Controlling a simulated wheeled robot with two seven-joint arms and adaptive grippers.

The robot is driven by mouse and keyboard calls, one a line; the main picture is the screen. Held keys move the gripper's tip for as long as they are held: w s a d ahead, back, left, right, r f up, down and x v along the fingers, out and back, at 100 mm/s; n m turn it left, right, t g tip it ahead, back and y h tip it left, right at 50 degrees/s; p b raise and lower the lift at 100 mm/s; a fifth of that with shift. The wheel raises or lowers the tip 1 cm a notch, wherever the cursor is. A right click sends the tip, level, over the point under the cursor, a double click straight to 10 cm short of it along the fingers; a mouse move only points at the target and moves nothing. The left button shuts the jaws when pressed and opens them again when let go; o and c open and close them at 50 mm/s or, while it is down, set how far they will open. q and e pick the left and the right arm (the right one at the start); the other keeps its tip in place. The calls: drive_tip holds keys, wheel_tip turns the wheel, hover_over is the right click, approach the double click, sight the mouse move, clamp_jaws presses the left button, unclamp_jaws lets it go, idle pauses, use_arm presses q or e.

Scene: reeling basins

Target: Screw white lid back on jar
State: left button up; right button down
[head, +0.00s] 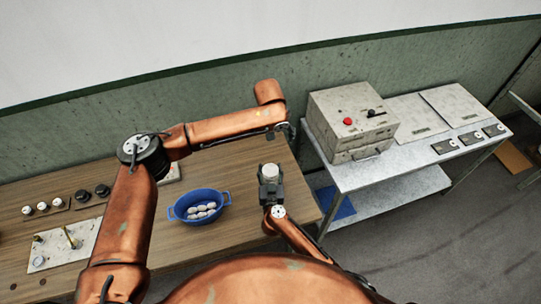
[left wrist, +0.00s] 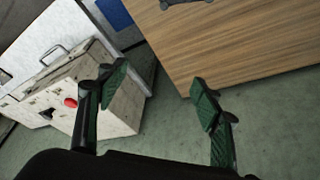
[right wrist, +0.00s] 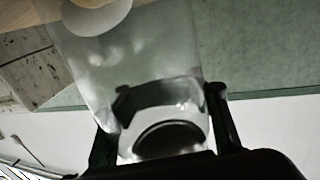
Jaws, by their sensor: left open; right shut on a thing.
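My right gripper (head: 271,188) is shut on a translucent jar (right wrist: 150,65), which fills much of the right wrist view. In the head view a pale round top (head: 269,170) shows at the right gripper, over the right end of the table. A white oval (right wrist: 95,15) shows at the jar's far end in the right wrist view; I cannot tell whether it is the lid or something else. My left gripper (left wrist: 158,82) is open and empty, with floor showing between its fingers. In the head view it is small and partly hidden near the table's far right corner.
A blue basin (head: 173,214) with several white cocoons stands on the wooden table (head: 240,258). Small black and white round items (head: 42,206) and a fitted plate (head: 60,245) lie at left. A grey box with a red knob (head: 350,105) stands on the metal bench (head: 400,160) at right.

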sight(270, 170)
use_arm(q)
drive_tip(key=s+a+f+n+g, duration=0.1)
drive_tip(key=s, duration=0.2)
drive_tip(key=s+a+n+g+y, duration=0.1)
drive_tip(key=s, duration=0.1)
drive_tip(key=s+a+f+n+g, duration=0.1)
drive_tip(key=s+n, duration=0.1)
drive_tip(key=s, duration=0.1)
drive_tip(key=shift+s+a+f+g+y, duration=0.15)
drive_tip(key=shift+s+f+g+y, duration=0.15)
drive_tip(key=shift+s+f, duration=0.05)
drive_tip(key=shift+f, duration=4)
drive_tip(key=shift+c, duration=0.4)
